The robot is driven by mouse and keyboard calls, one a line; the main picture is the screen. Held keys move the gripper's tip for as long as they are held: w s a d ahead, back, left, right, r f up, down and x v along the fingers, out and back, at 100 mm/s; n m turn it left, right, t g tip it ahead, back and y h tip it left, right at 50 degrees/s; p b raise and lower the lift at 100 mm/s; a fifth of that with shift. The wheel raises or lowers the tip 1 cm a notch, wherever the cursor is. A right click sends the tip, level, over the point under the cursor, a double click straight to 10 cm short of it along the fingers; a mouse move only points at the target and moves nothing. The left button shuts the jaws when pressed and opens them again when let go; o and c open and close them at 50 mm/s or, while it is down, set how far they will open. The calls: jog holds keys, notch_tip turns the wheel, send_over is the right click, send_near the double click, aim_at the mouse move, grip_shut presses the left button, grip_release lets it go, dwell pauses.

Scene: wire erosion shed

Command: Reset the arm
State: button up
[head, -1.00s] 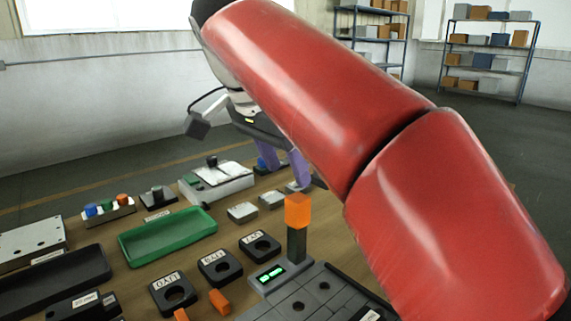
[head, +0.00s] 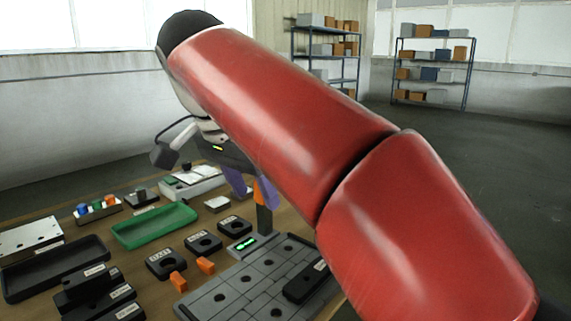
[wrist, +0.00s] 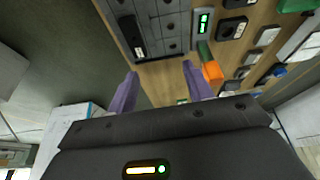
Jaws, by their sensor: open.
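My red arm crosses the head view from upper left to lower right. My gripper (head: 243,180) hangs over the table, partly hidden by the arm. In the wrist view its two purple fingers (wrist: 160,88) stand apart with nothing between them. An orange block on a dark post (head: 264,216) stands by a grey unit with a green display (head: 245,243). In the wrist view the orange block (wrist: 212,72) appears just beside the right finger; I cannot tell the gap in depth.
The wooden table holds a green tray (head: 155,227), a black tray (head: 55,270), several labelled black holders (head: 203,243), a grey plate with holes (head: 245,285), and small orange pieces (head: 205,265). Shelves (head: 432,65) stand at the back. The floor (head: 500,130) at right looks clear.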

jog(key=s+d+f+n+y, duration=0.2)
jog(key=s+d+f+n, duration=0.2)
jog(key=d+f, duration=0.7)
jog(key=s+d+f+n+t, duration=0.1)
jog(key=s+d+f, duration=0.3)
jog(key=f, duration=0.2)
jog(key=s+d+f+n+t, duration=0.1)
jog(key=s+d+f+n, duration=0.1)
jog(key=s+d+f, duration=0.3)
notch_tip(320, 180, down, 2)
jog(key=shift+f+n+y, duration=0.2)
jog(key=shift+n+y, duration=0.1)
jog(key=shift+y, duration=0.1)
